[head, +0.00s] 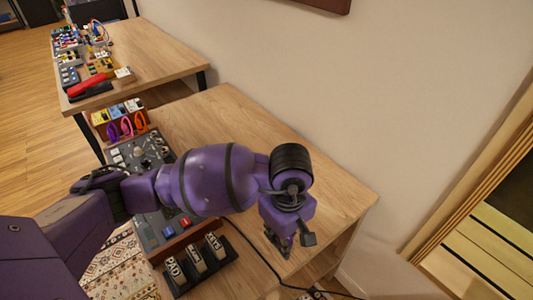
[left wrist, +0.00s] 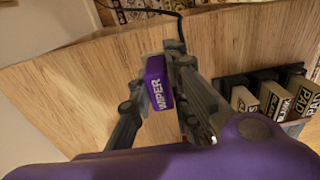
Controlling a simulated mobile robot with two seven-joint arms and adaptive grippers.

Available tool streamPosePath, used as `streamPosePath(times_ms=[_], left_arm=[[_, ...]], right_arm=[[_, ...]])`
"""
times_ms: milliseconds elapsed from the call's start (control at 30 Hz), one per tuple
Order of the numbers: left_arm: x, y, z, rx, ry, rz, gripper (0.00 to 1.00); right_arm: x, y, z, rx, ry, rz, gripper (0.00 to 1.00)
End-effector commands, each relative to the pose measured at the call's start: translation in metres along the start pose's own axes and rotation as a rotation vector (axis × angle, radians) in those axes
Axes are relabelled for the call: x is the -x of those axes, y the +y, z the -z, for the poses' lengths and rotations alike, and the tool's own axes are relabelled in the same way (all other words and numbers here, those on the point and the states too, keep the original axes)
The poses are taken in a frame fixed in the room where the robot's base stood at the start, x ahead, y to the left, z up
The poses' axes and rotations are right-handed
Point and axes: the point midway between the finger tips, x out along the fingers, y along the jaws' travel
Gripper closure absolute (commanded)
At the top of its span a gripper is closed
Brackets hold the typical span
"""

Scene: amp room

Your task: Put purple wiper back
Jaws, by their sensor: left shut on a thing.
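The purple wiper (left wrist: 158,84) is a small block with white "WIPER" lettering, seen in the left wrist view. My left gripper (left wrist: 155,72) is shut on it, with the dark fingers on either side. In the head view my left gripper (head: 287,242) points down over the right part of the near wooden table (head: 335,195). The wiper cannot be made out clearly in the head view. My right gripper is not in view.
A black rack (head: 184,285) with several cream labelled blocks stands at the table's front; it also shows in the left wrist view (left wrist: 232,82). A mixer console (head: 150,232) lies partly behind my arm. Looped coloured cables (head: 126,126) hang behind it. The table's right part is mostly clear.

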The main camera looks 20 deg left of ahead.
Motion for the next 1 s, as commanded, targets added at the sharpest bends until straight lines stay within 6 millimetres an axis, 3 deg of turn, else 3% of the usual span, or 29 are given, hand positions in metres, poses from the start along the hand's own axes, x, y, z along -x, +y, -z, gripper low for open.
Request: streamPosePath(times_ms=[100, 400, 600, 967, 1000], left_arm=[[-0.015, 0.006, 0.013, 0.002, 0.001, -0.002, 1.00], [-0.034, 0.012, 0.027, 0.002, 0.001, -0.001, 1.00], [-0.062, 0.012, 0.026, -0.001, 0.001, -0.002, 1.00], [-0.066, 0.012, 0.026, -0.001, 0.001, -0.003, 1.00], [-0.066, 0.012, 0.026, -0.001, 0.001, -0.003, 0.81]], right_arm=[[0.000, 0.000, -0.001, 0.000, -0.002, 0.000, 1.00], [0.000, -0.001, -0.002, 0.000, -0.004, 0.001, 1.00], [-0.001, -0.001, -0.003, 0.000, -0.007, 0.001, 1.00], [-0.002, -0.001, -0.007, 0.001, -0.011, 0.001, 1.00], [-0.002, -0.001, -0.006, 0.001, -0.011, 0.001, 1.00]])
